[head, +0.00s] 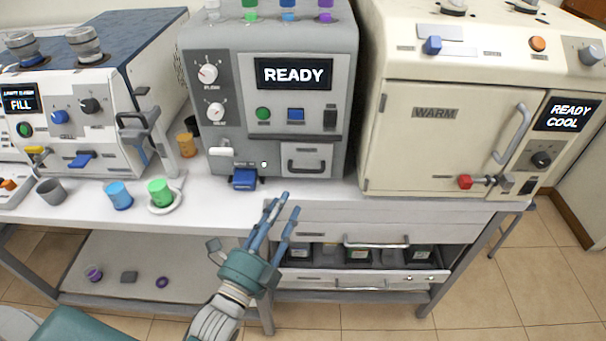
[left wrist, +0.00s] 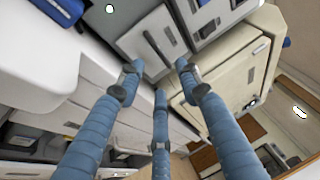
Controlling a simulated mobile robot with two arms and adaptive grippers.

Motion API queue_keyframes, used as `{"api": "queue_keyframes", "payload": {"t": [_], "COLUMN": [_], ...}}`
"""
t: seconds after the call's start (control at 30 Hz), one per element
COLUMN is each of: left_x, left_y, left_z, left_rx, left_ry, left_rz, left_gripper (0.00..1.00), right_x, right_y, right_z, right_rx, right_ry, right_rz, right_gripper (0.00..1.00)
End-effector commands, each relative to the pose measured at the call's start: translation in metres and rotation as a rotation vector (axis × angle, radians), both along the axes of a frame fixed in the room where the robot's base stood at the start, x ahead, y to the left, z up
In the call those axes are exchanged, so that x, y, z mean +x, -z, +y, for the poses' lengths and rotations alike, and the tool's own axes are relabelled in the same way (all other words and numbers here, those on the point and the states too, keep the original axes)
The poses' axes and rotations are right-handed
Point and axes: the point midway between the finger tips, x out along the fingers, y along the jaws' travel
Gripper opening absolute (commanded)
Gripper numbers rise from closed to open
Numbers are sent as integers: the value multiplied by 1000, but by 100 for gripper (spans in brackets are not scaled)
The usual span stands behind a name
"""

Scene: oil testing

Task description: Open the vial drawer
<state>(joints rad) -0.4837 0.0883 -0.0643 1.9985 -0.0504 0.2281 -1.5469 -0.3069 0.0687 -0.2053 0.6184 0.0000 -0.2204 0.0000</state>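The grey middle machine with a READY screen has a small closed drawer (head: 306,157) with a dark handle at its lower right; I cannot tell for sure that it is the vial drawer. The left wrist view shows a pale panel with a dark bar handle (left wrist: 150,48), just beyond my fingertips. My left gripper (head: 283,210) has its blue fingers spread and empty. It is in front of the bench edge, below and left of that small drawer. In the left wrist view the fingers (left wrist: 158,78) are also apart. My right gripper is out of view.
Under the bench, a drawer front with a bar handle (head: 376,241) sits above a lower drawer (head: 410,279) with dark containers visible. A blue cup (head: 118,195) and a green cup (head: 160,192) stand left. A cream WARM cabinet (head: 435,140) stands right.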

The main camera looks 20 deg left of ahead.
Motion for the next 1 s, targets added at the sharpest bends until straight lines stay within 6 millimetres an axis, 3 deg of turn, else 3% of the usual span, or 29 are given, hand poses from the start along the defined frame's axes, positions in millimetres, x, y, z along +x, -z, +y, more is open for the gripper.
{"api": "queue_keyframes", "payload": {"t": [0.3, 0.5, 0.9, 0.93, 1.0], "left_x": [60, 86, 94, 94, 94], "left_y": [-13, -15, -15, -15, -15], "left_z": [-7, -11, -12, -12, -12], "left_rx": [-3, -4, -3, -3, -3], "left_ry": [1, 2, 1, 1, 1], "left_rz": [-2, 2, 3, 3, 3], "left_gripper": [35, 35, 35, 33, 19], "right_x": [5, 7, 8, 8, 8], "right_y": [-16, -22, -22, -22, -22], "right_z": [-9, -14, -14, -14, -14], "right_rx": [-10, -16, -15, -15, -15], "right_ry": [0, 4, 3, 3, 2], "right_rz": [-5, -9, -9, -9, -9], "right_gripper": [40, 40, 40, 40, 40]}}
